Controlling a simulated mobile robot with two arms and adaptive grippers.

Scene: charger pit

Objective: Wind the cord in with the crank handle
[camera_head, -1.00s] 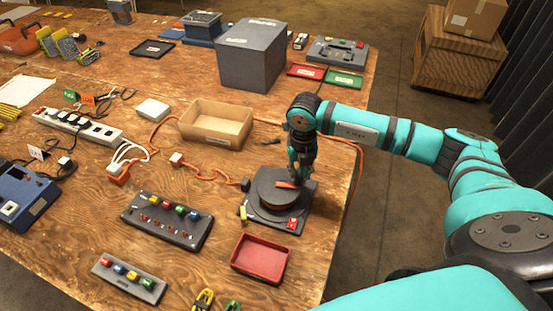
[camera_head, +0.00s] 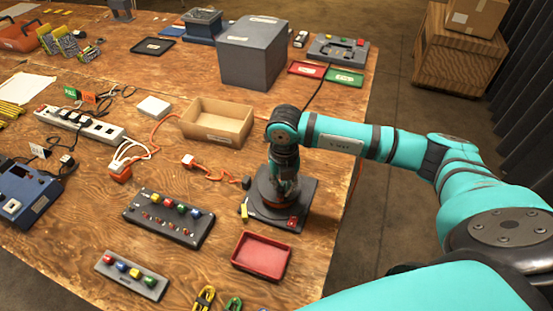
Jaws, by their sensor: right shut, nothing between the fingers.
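The dark cord reel (camera_head: 268,188) sits on a square base (camera_head: 305,196) near the right edge of the table, with an orange band of cord low on it. The orange cord (camera_head: 215,178) runs from a pale plug end (camera_head: 188,161) to the reel's left side. My right gripper (camera_head: 284,188) points down over the reel, shut, with nothing seen in it. It and the wrist hide most of the reel's top; I cannot make out the crank handle or whether the fingers touch it. My left gripper is not in view.
A red tray (camera_head: 261,256) lies in front of the reel, and a button panel (camera_head: 168,216) to its left. An open tan box (camera_head: 217,124) and a big grey box (camera_head: 249,55) stand behind. A white power strip (camera_head: 80,124) is at left.

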